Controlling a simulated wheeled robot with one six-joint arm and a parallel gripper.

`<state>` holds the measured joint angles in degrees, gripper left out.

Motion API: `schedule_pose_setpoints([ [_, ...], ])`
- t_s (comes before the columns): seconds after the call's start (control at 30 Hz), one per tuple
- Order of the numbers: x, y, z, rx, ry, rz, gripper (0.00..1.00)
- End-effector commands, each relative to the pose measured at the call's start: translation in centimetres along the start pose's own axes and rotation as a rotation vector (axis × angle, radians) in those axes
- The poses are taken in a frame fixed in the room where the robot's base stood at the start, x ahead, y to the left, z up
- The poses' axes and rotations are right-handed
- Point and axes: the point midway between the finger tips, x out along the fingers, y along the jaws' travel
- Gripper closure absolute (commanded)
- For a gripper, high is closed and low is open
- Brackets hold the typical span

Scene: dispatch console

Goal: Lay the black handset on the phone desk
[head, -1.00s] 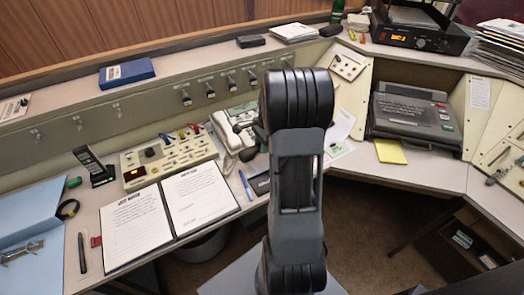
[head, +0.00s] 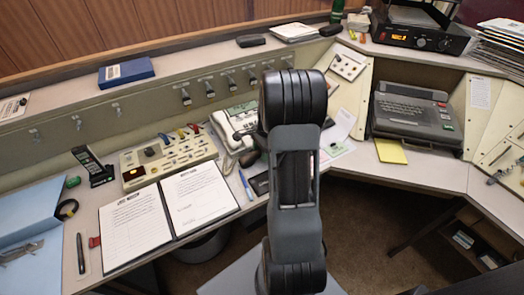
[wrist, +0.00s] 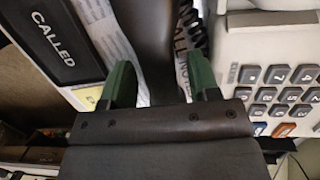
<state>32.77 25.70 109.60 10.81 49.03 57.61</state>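The black handset (wrist: 157,25) is a long dark bar at the top middle of the wrist view. My gripper (wrist: 160,80) has two green fingers, one on each side of it. Strips of printed paper show between the handset and both fingers, so the gripper looks open around it. The handset's lower end is hidden by the gripper body. A white phone with a keypad (wrist: 275,90) is at right in the wrist view, and the phone also shows in the head view (head: 235,120). It stands on the phone desk (head: 88,216). My arm hides the gripper in the head view.
A black "CALLED" tray (wrist: 60,35) lies left of the fingers, and a coiled cord (wrist: 191,22) is at right. In the head view, an open notebook (head: 135,225), a switch panel (head: 165,158) and a cordless phone (head: 92,165) crowd the desk's left. A typewriter-like machine (head: 415,118) is at right.

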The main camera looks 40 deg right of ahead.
Motion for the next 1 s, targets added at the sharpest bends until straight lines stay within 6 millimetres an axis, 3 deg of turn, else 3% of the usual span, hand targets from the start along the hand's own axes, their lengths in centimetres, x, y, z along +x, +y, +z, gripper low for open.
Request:
schedule_pose_setpoints([
  [0.37, -0.9, 0.0, 0.0, 0.000, 0.001, -0.002, 0.43],
  [0.8, -9.0, -0.1, 0.0, 0.000, 0.002, -0.004, 0.43],
  [1.0, -11.4, -0.1, 0.0, 0.000, 0.001, -0.002, 0.43],
])
